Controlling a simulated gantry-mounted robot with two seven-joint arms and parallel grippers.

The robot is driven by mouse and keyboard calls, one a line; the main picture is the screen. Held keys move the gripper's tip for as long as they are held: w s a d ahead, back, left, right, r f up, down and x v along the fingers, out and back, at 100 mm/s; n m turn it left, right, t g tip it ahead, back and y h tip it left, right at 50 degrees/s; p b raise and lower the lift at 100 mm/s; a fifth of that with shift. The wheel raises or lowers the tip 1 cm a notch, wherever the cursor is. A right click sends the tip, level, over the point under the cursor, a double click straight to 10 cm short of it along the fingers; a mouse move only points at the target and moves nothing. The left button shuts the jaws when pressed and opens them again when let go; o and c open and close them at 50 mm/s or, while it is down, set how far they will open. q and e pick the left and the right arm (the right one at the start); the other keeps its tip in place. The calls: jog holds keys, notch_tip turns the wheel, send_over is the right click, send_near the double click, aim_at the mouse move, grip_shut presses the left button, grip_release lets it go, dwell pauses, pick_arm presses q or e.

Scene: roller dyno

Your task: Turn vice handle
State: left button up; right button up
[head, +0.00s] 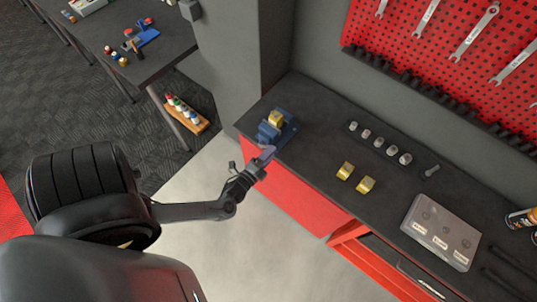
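A small blue vice (266,131) stands at the near left corner of the dark workbench top (318,128). A gold block (276,118) sits at its top, apparently between its jaws. The vice handle is too small to make out clearly and may be hidden by my gripper. My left gripper (265,155) is at the bench's front edge, just in front of and below the vice in the picture. Its fingertips are close to the vice; I cannot tell whether they touch it or whether they are open or shut. My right gripper is not in view.
Two gold blocks (345,171) (366,185), a row of metal sockets (378,142) and a clear-lidded case (441,232) lie farther right on the bench. Red drawers (300,190) are below. A grey pillar (237,60) rises behind the vice. A side table (120,45) stands at upper left.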

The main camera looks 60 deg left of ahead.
pick_arm(q)
jog(key=b+v, duration=0.1)
jog(key=v, duration=1)
jog(key=shift+b, duration=0.3)
jog(key=shift+r, duration=0.15)
